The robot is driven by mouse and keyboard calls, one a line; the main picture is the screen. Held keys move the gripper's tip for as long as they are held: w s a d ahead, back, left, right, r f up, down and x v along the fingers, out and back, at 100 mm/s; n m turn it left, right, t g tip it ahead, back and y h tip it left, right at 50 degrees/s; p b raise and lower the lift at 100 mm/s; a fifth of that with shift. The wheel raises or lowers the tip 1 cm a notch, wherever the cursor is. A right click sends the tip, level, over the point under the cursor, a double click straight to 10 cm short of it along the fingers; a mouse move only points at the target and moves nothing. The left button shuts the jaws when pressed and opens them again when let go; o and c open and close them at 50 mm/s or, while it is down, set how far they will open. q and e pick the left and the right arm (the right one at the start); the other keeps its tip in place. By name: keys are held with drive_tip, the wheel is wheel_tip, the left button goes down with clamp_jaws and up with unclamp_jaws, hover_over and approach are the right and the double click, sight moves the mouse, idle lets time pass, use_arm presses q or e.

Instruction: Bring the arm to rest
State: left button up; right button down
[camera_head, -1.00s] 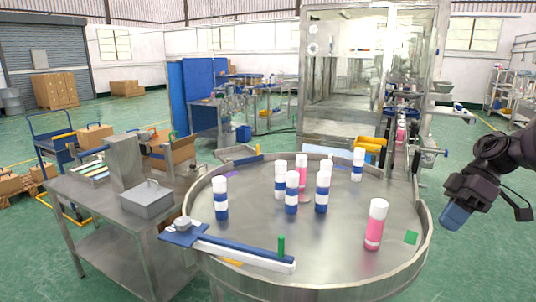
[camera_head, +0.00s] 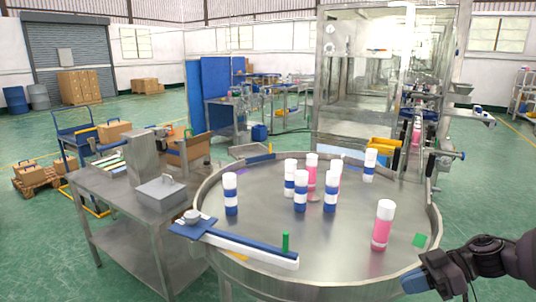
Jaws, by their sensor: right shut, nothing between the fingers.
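My right gripper (camera_head: 417,281) is at the lower right, beside the front right rim of the round steel table (camera_head: 340,245). Its fingers are shut and empty, apart from every can. My right arm comes in from the right edge. Several white-capped cans stand upright on the table. A pink can (camera_head: 383,225) at the front right is the closest to the gripper. Blue-banded cans (camera_head: 300,191) and pink ones (camera_head: 311,170) cluster in the middle, partly hiding one another. My left gripper is not in view.
A blue and white guide bar (camera_head: 245,246) crosses the table's front left rim. A steel side table (camera_head: 110,190) with a grey box (camera_head: 161,191) stands left. A glass-walled machine (camera_head: 365,80) stands behind. Green floor is open around.

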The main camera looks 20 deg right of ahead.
drive_tip(key=s+a+f+m+t+h, duration=0.1)
drive_tip(key=a+f+m+t+h, duration=0.25)
drive_tip(key=a+f+t, duration=0.7)
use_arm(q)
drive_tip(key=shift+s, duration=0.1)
use_arm(e)
drive_tip(key=s+a+f+m+g+h, duration=0.3)
drive_tip(key=s+f+m+h, duration=0.3)
drive_tip(key=f, duration=0.7)
drive_tip(key=s+a+h, duration=0.1)
drive_tip(key=s+h, duration=0.1)
drive_tip(key=s, duration=0.2)
drive_tip(key=shift+a+f+m+g, duration=0.35)
drive_tip(key=shift+a, duration=0.05)
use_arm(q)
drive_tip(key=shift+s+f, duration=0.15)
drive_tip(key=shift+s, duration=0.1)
use_arm(e)
drive_tip(key=shift+h, duration=0.25)
drive_tip(key=c, duration=1.8)
unclamp_jaws()
